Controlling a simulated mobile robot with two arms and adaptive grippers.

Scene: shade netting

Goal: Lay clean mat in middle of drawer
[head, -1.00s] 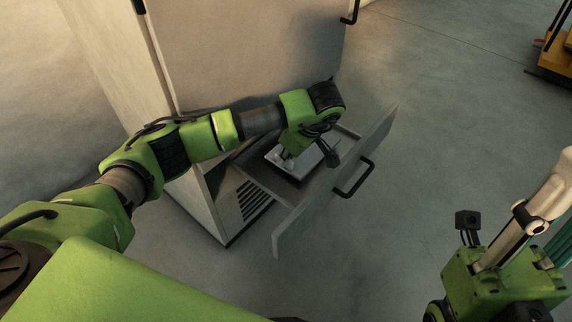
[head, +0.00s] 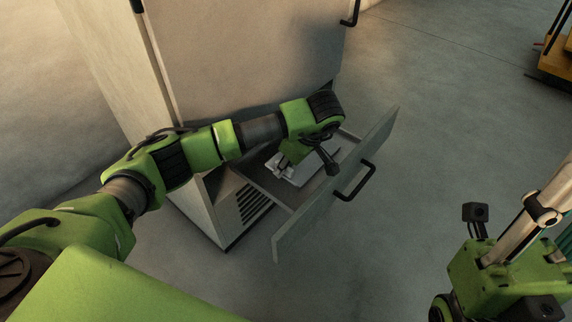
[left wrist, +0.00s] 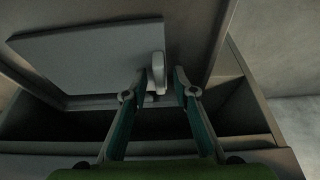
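The drawer (head: 312,215) stands pulled out of the pale cabinet. A light grey, flat rectangular mat (head: 310,173) lies in it, partly hidden by my left arm. In the left wrist view the mat (left wrist: 85,55) fills the upper left, with a small white upright piece (left wrist: 158,72) at its right edge. My left gripper (left wrist: 159,82) is open, its fingertips apart on either side of that white piece; in the head view it (head: 282,166) points down into the drawer. My right gripper (head: 540,215) is at the lower right; its tips are cut off by the frame.
The drawer front has a black handle (head: 355,181). The cabinet (head: 245,60) rises behind my left arm. A vent grille (head: 252,203) is under the drawer. Open concrete floor (head: 430,120) lies to the right, with a yellow object (head: 557,60) at the far upper right.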

